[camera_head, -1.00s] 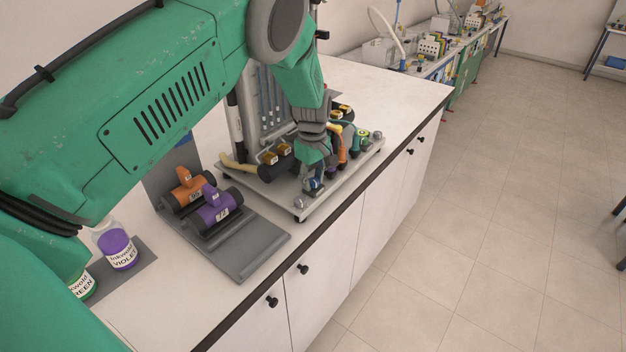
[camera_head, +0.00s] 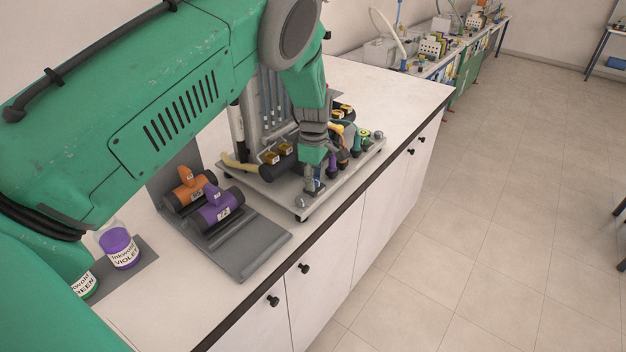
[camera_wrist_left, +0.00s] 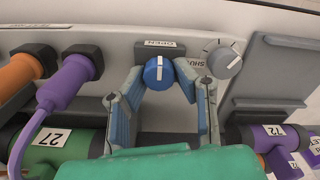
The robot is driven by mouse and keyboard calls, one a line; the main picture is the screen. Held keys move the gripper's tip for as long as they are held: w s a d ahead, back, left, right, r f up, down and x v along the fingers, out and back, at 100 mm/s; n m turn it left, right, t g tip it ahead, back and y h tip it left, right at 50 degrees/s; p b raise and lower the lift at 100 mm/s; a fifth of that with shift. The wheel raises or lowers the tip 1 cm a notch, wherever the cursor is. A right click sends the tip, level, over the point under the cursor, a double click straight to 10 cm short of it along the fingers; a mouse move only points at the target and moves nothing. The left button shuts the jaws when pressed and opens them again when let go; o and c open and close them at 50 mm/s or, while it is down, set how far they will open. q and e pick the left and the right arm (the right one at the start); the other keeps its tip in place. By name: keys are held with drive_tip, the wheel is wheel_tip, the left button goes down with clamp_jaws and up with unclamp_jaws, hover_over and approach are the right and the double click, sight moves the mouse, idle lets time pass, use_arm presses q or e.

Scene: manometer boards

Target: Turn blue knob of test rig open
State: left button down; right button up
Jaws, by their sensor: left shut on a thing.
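The blue knob (camera_wrist_left: 158,73) of the test rig shows in the left wrist view, with its white line pointing up toward the OPEN label (camera_wrist_left: 160,44). In the head view my left gripper (camera_head: 313,180) is low at the near corner of the rig's base plate (camera_head: 310,208), and mostly covers the knob. My right gripper is not in view.
A grey knob with a scale (camera_wrist_left: 221,61) is close to the right finger. Purple (camera_wrist_left: 65,85) and orange (camera_wrist_left: 18,75) plugs are on the left. A grey stand (camera_head: 255,250) with orange and purple valves is beside the rig. Ink jars (camera_head: 118,247) stand nearer.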

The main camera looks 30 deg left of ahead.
sight(317, 179)
use_arm(q)
drive_tip(key=shift+w+d+r, duration=0.1)
drive_tip(key=shift+w+r, duration=0.2)
drive_tip(key=shift+w, duration=0.05)
drive_tip(key=c, duration=1.3)
unclamp_jaws()
drive_tip(key=shift+s+d+f, duration=0.1)
drive_tip(key=shift+d, duration=0.05)
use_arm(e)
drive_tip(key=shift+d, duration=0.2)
use_arm(q)
wheel_tip(317, 179, up, 12)
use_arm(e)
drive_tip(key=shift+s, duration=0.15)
use_arm(q)
drive_tip(key=shift+d, duration=0.1)
